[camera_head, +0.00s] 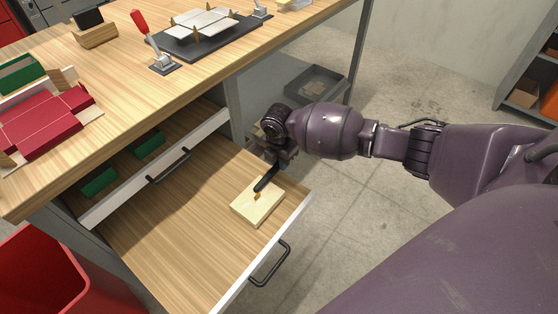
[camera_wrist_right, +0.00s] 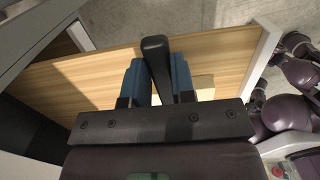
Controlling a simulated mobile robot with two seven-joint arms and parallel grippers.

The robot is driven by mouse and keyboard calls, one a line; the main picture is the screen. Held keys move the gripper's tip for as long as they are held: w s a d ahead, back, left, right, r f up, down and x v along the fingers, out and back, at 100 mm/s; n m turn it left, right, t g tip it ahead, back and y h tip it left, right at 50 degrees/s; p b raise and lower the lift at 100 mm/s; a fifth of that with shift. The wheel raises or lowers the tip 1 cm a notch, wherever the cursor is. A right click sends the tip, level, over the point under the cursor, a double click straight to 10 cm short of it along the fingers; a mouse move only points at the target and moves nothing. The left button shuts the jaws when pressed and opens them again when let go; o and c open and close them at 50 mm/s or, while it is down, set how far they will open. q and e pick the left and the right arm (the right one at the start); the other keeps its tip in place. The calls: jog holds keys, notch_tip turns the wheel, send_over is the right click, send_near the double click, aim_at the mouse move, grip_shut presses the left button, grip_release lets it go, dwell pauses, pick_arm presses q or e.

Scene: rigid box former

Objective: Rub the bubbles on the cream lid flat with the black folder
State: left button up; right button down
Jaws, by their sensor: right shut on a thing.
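The cream lid (camera_head: 262,212) lies on the floor of the open lower drawer, near its front right corner. A small brownish mark shows on it close to the tool; I cannot make out separate bubbles. My right gripper (camera_head: 279,160) is above the lid's far edge, shut on the black folder (camera_head: 265,182). The folder slants down with its lower end at the lid's top; I cannot tell whether it touches. In the wrist view the folder (camera_wrist_right: 155,58) stands between the blue fingers (camera_wrist_right: 158,84), and a pale part of the lid (camera_wrist_right: 205,82) shows behind them. My left gripper is out of view.
The lower drawer (camera_head: 165,235) is otherwise bare, with a black handle (camera_head: 270,265) on its front. The upper drawer (camera_head: 195,145), less far out, holds green pieces (camera_head: 148,143). The workbench (camera_head: 120,70) overhangs behind, carrying red box parts (camera_head: 45,125). A red bin (camera_head: 45,265) stands left.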

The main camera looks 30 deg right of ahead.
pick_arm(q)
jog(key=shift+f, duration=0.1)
pick_arm(e)
jog(key=shift+w+d, duration=0.25)
jog(key=shift+d, duration=0.55)
dwell(0.4)
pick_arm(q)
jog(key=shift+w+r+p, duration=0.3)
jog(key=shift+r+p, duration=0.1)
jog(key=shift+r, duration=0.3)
pick_arm(e)
jog(key=shift+s+a+f, duration=0.1)
jog(key=shift+s+a, duration=0.1)
jog(key=shift+a, duration=0.4)
jog(key=shift+s+a, duration=0.2)
jog(key=shift+a, duration=0.35)
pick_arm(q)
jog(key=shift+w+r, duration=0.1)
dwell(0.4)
